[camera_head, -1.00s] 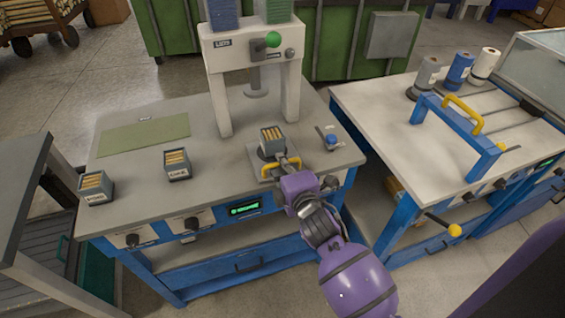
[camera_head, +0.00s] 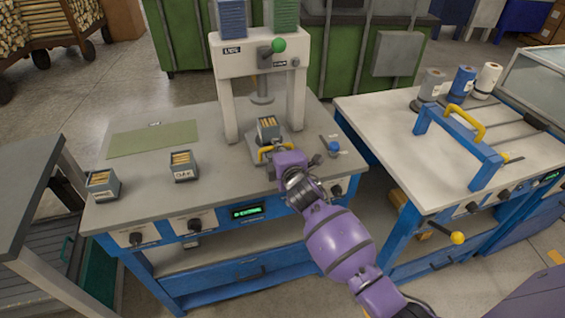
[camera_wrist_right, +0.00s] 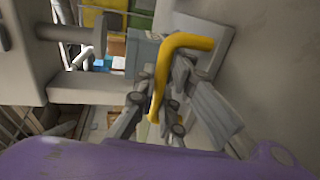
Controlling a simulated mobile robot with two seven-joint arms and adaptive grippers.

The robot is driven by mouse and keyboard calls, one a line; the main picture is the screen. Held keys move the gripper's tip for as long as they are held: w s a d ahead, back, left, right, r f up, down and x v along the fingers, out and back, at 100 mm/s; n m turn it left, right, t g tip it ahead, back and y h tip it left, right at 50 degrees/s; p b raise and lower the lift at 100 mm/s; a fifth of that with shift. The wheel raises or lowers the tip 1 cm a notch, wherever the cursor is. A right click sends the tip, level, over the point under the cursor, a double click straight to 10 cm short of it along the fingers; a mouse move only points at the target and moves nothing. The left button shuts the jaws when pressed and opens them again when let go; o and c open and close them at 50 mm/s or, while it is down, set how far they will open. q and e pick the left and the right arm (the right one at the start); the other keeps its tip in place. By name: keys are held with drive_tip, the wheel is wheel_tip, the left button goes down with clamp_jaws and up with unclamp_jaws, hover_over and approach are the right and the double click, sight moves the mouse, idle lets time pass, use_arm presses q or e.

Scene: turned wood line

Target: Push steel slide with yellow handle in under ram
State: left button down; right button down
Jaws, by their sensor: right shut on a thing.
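The steel slide (camera_head: 254,150) lies on the bench in front of the press, with its yellow handle (camera_head: 266,154) at the near side. A grey box with wooden sticks (camera_head: 268,128) stands on the slide. The ram (camera_head: 262,92) hangs between the press's white legs, above and just behind the box. My right gripper (camera_head: 279,158) is shut on the yellow handle, which also shows between its fingers in the right wrist view (camera_wrist_right: 158,85). The purple gripper body hides part of the slide in the head view. My left gripper is not in view.
Two more boxes of sticks, one at the middle left (camera_head: 183,166) and one at the front left (camera_head: 103,185), stand on the bench. A green mat (camera_head: 152,138) lies at the back left.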

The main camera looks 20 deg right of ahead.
sight(272, 136)
drive_tip(key=w+b, duration=0.1)
drive_tip(key=w, duration=0.4)
drive_tip(key=shift+w+a, duration=0.1)
drive_tip(key=shift+w, duration=0.9)
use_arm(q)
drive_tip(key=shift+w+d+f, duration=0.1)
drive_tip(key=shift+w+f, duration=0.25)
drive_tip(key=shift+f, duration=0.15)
use_arm(e)
drive_tip(key=shift+r, duration=0.2)
drive_tip(key=shift+w, duration=0.1)
drive_tip(key=c, duration=1.8)
unclamp_jaws()
drive_tip(key=shift+f, duration=0.1)
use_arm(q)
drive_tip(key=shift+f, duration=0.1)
